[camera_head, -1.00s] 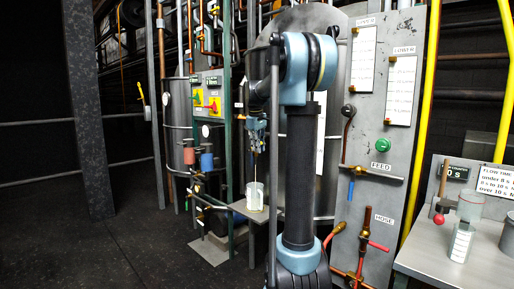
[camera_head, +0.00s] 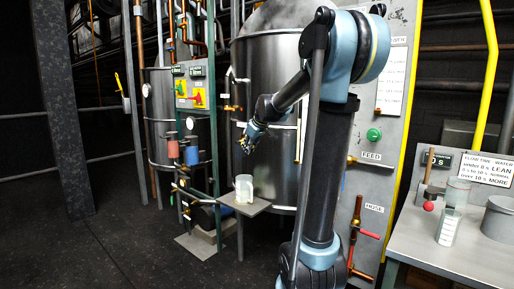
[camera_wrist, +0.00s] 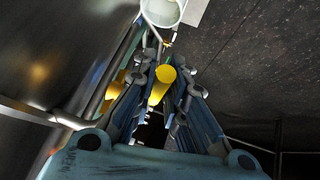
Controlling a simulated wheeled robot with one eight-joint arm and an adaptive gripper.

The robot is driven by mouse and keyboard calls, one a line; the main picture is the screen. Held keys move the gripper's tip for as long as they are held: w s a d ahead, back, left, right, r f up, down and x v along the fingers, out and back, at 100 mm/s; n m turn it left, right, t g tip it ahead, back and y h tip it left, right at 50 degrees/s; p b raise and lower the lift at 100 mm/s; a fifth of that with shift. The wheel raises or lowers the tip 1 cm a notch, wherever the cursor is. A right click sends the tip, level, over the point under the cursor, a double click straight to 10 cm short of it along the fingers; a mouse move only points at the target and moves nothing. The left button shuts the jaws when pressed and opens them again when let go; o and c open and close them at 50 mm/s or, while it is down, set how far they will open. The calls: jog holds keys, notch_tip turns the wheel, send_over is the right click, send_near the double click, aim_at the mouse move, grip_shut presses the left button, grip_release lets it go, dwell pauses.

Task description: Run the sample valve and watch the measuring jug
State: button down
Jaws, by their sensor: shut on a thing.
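My gripper (camera_head: 245,146) is beside the big steel tank, above and close to a small shelf. In the wrist view, its fingers (camera_wrist: 162,108) are shut on a yellow rod-like handle (camera_wrist: 161,84), whose rounded end faces the camera. I cannot tell what the handle's far end joins. A pale, translucent jug (camera_head: 244,189) stands upright on the shelf, below my gripper and apart from it. The jug's round rim (camera_wrist: 164,9) shows at the top edge of the wrist view. Its liquid level cannot be read. A copper fitting (camera_head: 232,108) sticks out from the tank.
The big tank (camera_head: 268,75) stands behind my gripper. The small shelf (camera_head: 262,205) juts out below. Green-framed pipework is at left, the FEED and HOSE panel at right. A bench (camera_head: 470,245) holds a marked clear vessel (camera_head: 448,228) and a grey pot (camera_head: 498,216). Open floor lies at front left.

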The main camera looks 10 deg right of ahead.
jog(key=shift+d+f, duration=0.1)
dwell(0.4)
jog(key=c, duration=1.6)
grip_release()
jog(key=v, duration=1.2)
jog(key=shift+f, duration=0.15)
